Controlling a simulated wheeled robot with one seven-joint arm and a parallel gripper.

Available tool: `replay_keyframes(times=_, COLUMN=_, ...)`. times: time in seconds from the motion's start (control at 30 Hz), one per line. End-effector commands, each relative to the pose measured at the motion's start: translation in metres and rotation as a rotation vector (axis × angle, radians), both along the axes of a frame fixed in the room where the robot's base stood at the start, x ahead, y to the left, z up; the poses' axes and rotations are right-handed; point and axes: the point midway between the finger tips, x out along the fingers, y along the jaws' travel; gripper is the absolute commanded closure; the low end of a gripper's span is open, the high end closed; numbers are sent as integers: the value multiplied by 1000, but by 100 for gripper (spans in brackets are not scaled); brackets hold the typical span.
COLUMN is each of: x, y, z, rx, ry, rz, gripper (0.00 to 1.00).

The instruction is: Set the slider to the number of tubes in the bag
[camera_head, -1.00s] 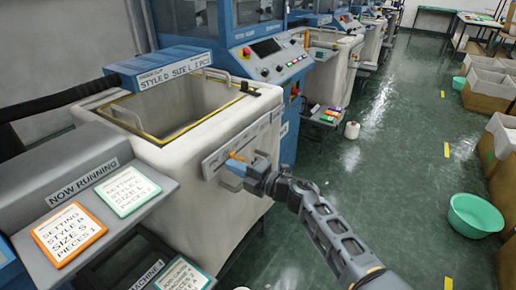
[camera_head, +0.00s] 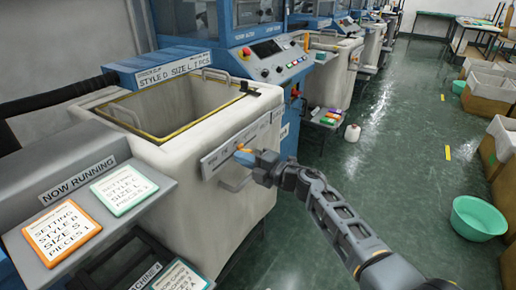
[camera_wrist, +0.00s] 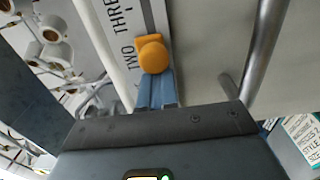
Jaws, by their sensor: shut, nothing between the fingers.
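The slider's orange knob (camera_head: 243,158) sits on a pale lettered strip (camera_head: 215,162) on the front of the white bin. In the wrist view the knob (camera_wrist: 151,54) stands beside the word TWO, with THREE further up the strip. My gripper (camera_head: 254,158) is at the knob, and in the wrist view its blue fingers (camera_wrist: 156,90) are shut just below it, touching or nearly touching. I cannot make out a bag of tubes. Small coloured items (camera_head: 325,117) lie on a low shelf further back, too small to identify.
The white bin (camera_head: 175,160) has a metal handle (camera_wrist: 265,60) near my gripper. An orange-framed card (camera_head: 62,232) and a green-framed card (camera_head: 124,193) lie on the left console.

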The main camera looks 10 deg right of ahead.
Motion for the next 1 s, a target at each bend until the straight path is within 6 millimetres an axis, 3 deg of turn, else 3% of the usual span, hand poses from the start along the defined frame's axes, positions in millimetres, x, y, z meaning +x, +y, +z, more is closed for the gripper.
replay_keyframes(times=0.77, x=23, y=-23, z=-1, rx=-1, ry=-1, rz=-1, gripper=100)
replay_keyframes(times=1.0, x=20, y=-20, z=1, rx=-1, ry=0, rz=0, gripper=100)
